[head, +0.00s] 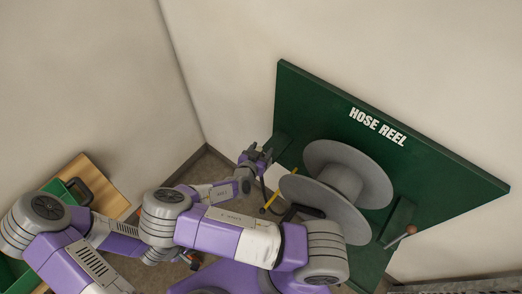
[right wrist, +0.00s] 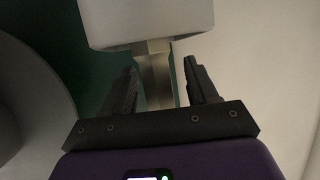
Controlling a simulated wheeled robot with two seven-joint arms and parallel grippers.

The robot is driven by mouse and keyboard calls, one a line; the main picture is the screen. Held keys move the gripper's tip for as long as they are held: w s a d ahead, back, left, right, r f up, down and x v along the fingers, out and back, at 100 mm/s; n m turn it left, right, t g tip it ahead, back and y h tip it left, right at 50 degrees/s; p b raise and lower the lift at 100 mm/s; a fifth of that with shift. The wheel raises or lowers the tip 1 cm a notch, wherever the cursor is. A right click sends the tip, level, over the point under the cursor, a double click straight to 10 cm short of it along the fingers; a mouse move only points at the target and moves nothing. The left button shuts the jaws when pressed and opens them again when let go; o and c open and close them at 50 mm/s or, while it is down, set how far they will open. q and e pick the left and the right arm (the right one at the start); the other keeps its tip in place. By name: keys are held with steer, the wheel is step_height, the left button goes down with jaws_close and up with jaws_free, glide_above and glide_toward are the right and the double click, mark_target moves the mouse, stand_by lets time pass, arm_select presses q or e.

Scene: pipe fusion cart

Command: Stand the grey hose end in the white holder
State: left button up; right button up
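The white holder (head: 276,176) shows partly in the head view, beside the reel's lower left. A white block, which looks like this holder (right wrist: 150,20), fills the top of the right wrist view. A grey faceted piece (right wrist: 156,80), likely the hose end, stands between my right gripper's fingers and meets the underside of the white block. My right gripper (head: 257,154) is open around it, with a visible gap at the right finger. It also shows in the wrist view (right wrist: 163,85). My left gripper (head: 191,260) is mostly hidden below my right arm.
The hose reel (head: 338,180) has grey discs on a green board (head: 440,170). A yellow bar (head: 271,199) is beside the reel's left disc. A crank handle (head: 400,236) sticks out at right. A wooden board (head: 105,185) and green case (head: 62,192) are at left. Walls stand close behind.

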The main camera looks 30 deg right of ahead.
steer(key=shift+r, duration=0.2)
steer(key=v, duration=1.2)
steer(key=s+f+n+g+y, duration=0.45)
steer(key=s+f+g, duration=0.2)
steer(key=f, duration=0.65)
steer(key=s+a+n+g+y, duration=0.1)
steer(key=s+a+n+y, duration=0.2)
steer(key=a+y, duration=0.4)
steer(key=shift+s+f+y, duration=0.25)
steer(key=shift+y, duration=1.5)
steer(key=shift+a, duration=0.1)
